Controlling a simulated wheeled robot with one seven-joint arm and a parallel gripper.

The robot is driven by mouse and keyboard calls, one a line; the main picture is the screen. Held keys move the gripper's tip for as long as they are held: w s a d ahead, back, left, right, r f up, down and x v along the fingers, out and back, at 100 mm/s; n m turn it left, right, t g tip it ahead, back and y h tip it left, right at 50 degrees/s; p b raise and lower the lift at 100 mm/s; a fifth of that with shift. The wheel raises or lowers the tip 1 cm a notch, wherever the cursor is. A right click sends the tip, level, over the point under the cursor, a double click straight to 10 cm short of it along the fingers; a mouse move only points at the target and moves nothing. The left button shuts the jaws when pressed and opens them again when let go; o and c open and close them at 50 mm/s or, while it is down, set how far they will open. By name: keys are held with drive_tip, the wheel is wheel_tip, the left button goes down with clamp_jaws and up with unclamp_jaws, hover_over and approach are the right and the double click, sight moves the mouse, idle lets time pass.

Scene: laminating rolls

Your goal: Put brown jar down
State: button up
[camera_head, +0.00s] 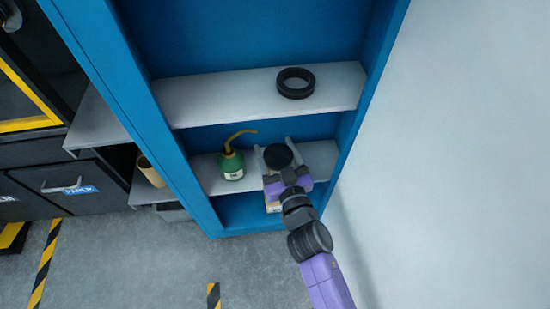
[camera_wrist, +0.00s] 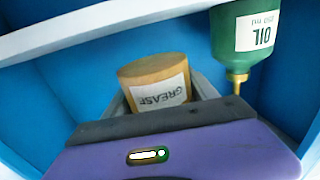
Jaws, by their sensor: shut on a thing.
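The brown jar (camera_wrist: 155,82), a tan cylinder labelled GREASE, sits between the fingers of my gripper in the wrist view, where its label reads upside down. My gripper (camera_head: 278,150) is shut on it at the lower cabinet shelf (camera_head: 208,177). In the head view, a round black top (camera_head: 279,156) shows between the fingers, and my gripper hides most of what is below. Whether the jar touches the shelf I cannot tell.
A green oil can (camera_head: 232,166) with a yellow spout stands just left of my gripper; it also shows in the wrist view (camera_wrist: 242,42). A black ring (camera_head: 295,91) lies on the shelf above. The blue cabinet side (camera_head: 352,125) and white wall (camera_head: 450,150) are close on the right.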

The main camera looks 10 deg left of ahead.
sight(275, 157)
wheel_tip(275, 157, down, 3)
drive_tip(key=b, duration=0.3)
drive_tip(key=shift+f, duration=0.15)
drive_tip(key=shift+w+f, duration=0.15)
drive_tip(key=o, duration=1.6)
drive_tip(key=shift+f, duration=0.1)
drive_tip(key=shift+o, duration=0.2)
